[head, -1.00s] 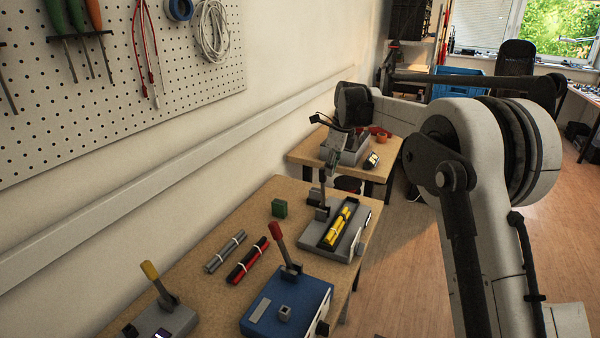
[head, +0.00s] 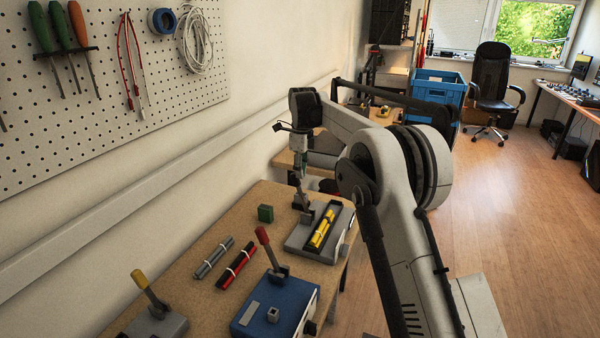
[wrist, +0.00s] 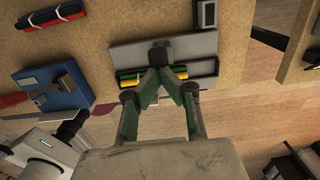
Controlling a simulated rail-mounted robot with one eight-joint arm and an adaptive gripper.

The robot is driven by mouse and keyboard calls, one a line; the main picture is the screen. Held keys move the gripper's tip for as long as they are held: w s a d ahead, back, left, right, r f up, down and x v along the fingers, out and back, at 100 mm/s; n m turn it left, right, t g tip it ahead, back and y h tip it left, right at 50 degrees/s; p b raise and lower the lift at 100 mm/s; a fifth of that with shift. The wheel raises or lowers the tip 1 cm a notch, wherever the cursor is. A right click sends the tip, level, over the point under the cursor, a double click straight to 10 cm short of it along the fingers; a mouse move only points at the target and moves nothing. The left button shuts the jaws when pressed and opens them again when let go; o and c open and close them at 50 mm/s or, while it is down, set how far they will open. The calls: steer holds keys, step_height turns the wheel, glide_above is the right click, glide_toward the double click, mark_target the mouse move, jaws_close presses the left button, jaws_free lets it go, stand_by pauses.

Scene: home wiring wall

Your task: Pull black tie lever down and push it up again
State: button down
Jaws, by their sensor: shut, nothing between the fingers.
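The tie device is a grey base plate (head: 300,238) with a tray holding yellow bundled sticks (head: 320,230), near the far end of the workbench. My gripper (head: 301,196) points down right at the lever. In the wrist view my green-padded fingers (wrist: 163,72) meet at their tips, shut and empty, just by the dark block. I cannot tell whether they touch the lever.
A blue box with a red lever (head: 268,300) and a grey device with a yellow lever (head: 155,322) stand nearer. A pegboard wall (head: 110,90) runs left.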

step_height(320, 180, up, 11)
steer(key=s+d, duration=0.1)
steer(key=d, duration=0.1)
steer(key=shift+d+r, duration=0.15)
steer(key=shift+d, duration=0.1)
stand_by(0.5)
steer(key=shift+r, duration=0.1)
stand_by(0.4)
steer(key=s+d+r+n+t, duration=0.1)
steer(key=s+d+r+n, duration=0.25)
steer(key=s, duration=0.45)
steer(key=s+d+r+n+t, duration=0.25)
steer(key=s+d+n, duration=0.2)
steer(key=s, duration=0.35)
steer(key=s+d+r+n, duration=0.4)
steer(key=s+d, duration=0.1)
steer(key=s, duration=0.3)
steer(key=s+d+f+n+t, duration=0.2)
steer(key=s+f+n, duration=0.3)
steer(key=s, duration=0.8)
steer(key=s+d+f+n+t, duration=0.1)
steer(key=s+d+f+n, duration=0.3)
steer(key=s+f, duration=0.6)
steer(key=s+n, duration=0.1)
steer(key=s, duration=0.2)
steer(key=shift+s+f+t, duration=0.25)
steer(key=shift+f+t, duration=0.05)
steer(key=shift+t, duration=0.05)
